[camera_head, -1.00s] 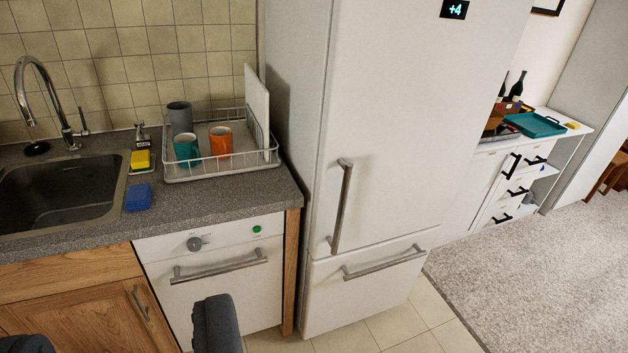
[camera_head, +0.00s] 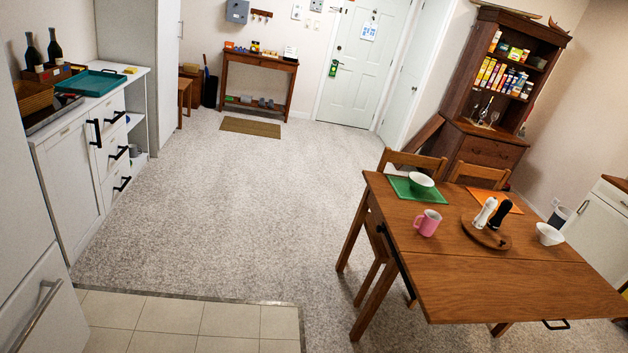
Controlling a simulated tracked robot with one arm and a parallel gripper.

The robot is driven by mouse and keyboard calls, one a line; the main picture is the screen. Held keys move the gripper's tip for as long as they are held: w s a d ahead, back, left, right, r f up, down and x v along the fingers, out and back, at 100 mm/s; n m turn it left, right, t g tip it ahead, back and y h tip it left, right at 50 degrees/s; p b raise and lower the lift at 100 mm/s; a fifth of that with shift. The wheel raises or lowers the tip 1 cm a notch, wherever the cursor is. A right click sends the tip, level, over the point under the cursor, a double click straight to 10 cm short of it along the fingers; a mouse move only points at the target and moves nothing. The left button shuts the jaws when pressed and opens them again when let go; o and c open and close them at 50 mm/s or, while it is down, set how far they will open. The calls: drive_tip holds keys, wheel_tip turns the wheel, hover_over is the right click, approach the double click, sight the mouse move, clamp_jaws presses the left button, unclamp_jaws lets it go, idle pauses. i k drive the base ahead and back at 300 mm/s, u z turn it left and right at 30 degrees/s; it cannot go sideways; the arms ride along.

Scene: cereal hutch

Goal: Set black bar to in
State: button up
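Several black bars show, and I cannot tell which one the task names. A black bar (camera_head: 394,262) runs along the left side of the wooden table (camera_head: 480,275), below its top. A black loop-shaped bar (camera_head: 556,324) sticks out under the table's near edge at the lower right. Black bar handles (camera_head: 118,152) are on the drawers of the white cabinet (camera_head: 70,180) at the left, and one is on its door side (camera_head: 95,132). My gripper is not in view.
Grey carpet (camera_head: 230,220) lies open between cabinet and table. Chairs (camera_head: 410,162) stand at the table, which carries a pink mug (camera_head: 427,222), bowls and shakers. A dark wooden hutch (camera_head: 495,110) with cereal boxes stands at the back right. The fridge (camera_head: 30,280) is at the near left.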

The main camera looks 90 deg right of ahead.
sight(379, 229)
drive_tip(key=z, duration=0.25)
drive_tip(key=i, duration=0.1)
drive_tip(key=z, duration=2.7)
drive_tip(key=i, duration=0.8)
drive_tip(key=u, duration=0.4)
